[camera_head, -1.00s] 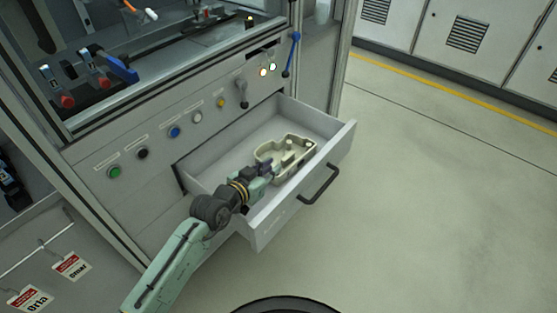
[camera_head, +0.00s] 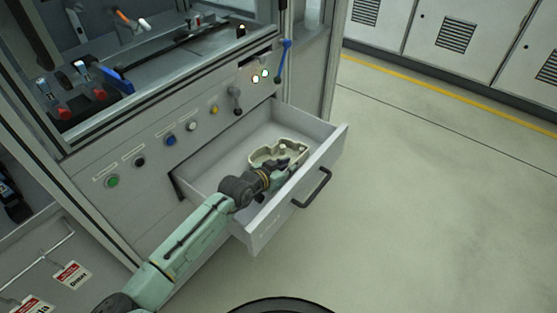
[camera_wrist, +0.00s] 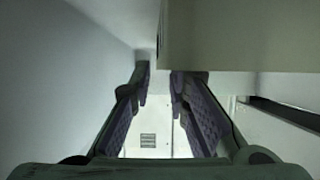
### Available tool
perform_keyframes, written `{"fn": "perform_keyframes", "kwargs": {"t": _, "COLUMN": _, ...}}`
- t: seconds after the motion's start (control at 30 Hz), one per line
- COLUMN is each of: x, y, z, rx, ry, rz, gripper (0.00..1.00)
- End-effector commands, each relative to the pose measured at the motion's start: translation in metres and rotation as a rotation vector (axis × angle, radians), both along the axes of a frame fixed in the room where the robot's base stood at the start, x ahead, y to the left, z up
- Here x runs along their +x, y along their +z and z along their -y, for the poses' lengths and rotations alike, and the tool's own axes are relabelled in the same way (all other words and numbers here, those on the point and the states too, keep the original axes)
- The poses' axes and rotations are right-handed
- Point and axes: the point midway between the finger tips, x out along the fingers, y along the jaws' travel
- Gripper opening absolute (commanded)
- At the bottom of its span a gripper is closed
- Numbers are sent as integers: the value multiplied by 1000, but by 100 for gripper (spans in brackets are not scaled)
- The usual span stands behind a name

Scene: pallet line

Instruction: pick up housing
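The housing (camera_head: 262,154) is a pale beige, irregular, open-topped part lying in the open grey drawer (camera_head: 225,165). My gripper (camera_head: 290,167) is inside the drawer at the housing's near right side and covers part of it. In the wrist view, my gripper's two dark fingers (camera_wrist: 160,82) stand apart with a visible gap. A large beige block, seemingly the housing (camera_wrist: 240,38), fills the upper right, its lower edge close to the right fingertip. I cannot tell whether they touch. Nothing is clearly clamped between the fingers.
The drawer's front panel with a black handle (camera_head: 313,188) stands right of my gripper. The machine's panel of coloured buttons (camera_head: 170,141) rises behind the drawer. White cabinets (camera_head: 460,40) line the back, and the floor to the right is clear.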

Motion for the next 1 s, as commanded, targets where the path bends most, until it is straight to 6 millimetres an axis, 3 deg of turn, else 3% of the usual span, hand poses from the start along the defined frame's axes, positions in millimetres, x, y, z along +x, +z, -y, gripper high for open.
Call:
{"fn": "perform_keyframes", "kwargs": {"t": 0.13, "x": 10, "y": -5, "z": 6, "rx": 0, "ry": 2, "rz": 1, "gripper": 16}}
{"fn": "perform_keyframes", "kwargs": {"t": 0.37, "x": 11, "y": -7, "z": 7, "rx": 0, "ry": 2, "rz": 1, "gripper": 16}}
{"fn": "perform_keyframes", "kwargs": {"t": 0.6, "x": 11, "y": -7, "z": 7, "rx": 0, "ry": 2, "rz": 1, "gripper": 1}}
{"fn": "perform_keyframes", "kwargs": {"t": 1.0, "x": 11, "y": -7, "z": 6, "rx": 0, "ry": 2, "rz": 0, "gripper": 0}}
